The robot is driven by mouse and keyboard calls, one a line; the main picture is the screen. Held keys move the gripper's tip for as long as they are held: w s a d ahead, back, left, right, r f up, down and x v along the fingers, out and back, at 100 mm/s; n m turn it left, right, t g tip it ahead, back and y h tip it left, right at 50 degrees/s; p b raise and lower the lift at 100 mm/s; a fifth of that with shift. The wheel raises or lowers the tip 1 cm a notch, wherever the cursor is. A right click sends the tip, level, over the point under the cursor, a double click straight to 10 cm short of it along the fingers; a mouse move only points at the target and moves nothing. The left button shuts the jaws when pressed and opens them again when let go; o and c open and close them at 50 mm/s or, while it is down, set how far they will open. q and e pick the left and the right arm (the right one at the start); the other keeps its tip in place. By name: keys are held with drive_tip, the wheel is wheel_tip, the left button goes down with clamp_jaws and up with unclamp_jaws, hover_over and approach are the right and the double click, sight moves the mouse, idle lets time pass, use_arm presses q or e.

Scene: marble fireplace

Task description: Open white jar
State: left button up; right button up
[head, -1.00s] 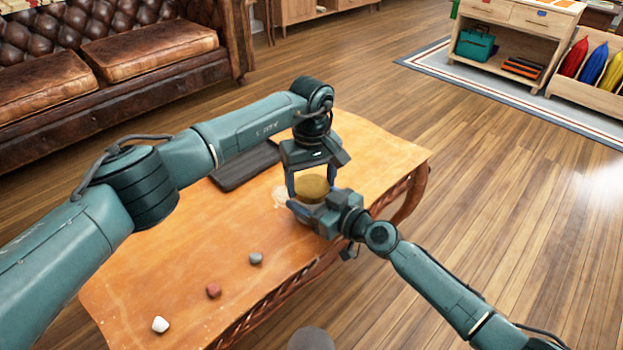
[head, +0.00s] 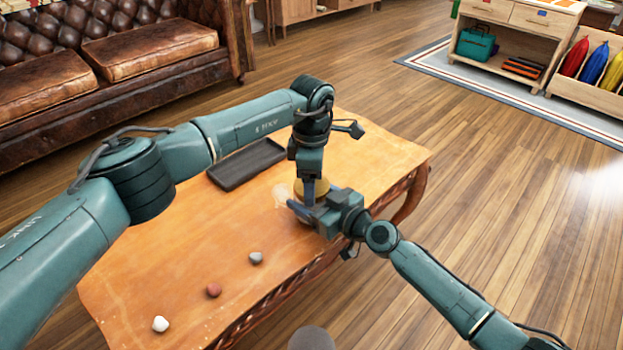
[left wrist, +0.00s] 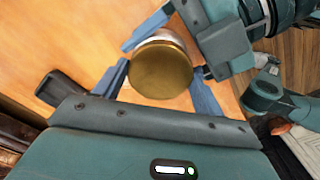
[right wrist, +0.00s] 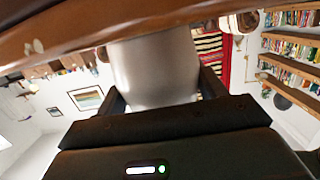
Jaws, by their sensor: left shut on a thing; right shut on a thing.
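The white jar (right wrist: 155,70) fills the middle of the right wrist view, between the fingers of my right gripper (right wrist: 165,98). Its gold-brown round lid (left wrist: 160,70) shows from above in the left wrist view, with the fingers of my left gripper (left wrist: 163,85) on both sides of it. In the head view the lid (head: 312,186) is partly hidden behind my grippers. My left gripper is shut on the lid from above. My right gripper (head: 305,208) is shut on the jar's body from the side. The lid appears seated on the jar.
The jar stands on an orange-brown wooden table (head: 190,270). A dark tray (head: 247,164) lies behind to the left. A grey stone (head: 256,258), a reddish stone (head: 214,290) and a white stone (head: 160,324) lie along the front edge. A leather sofa (head: 120,75) stands beyond.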

use_arm(q)
drive_tip(key=shift+w+n, duration=0.1)
drive_tip(key=shift+n, duration=0.5)
drive_tip(key=shift+r, duration=0.1)
drive_tip(key=o, duration=1.1)
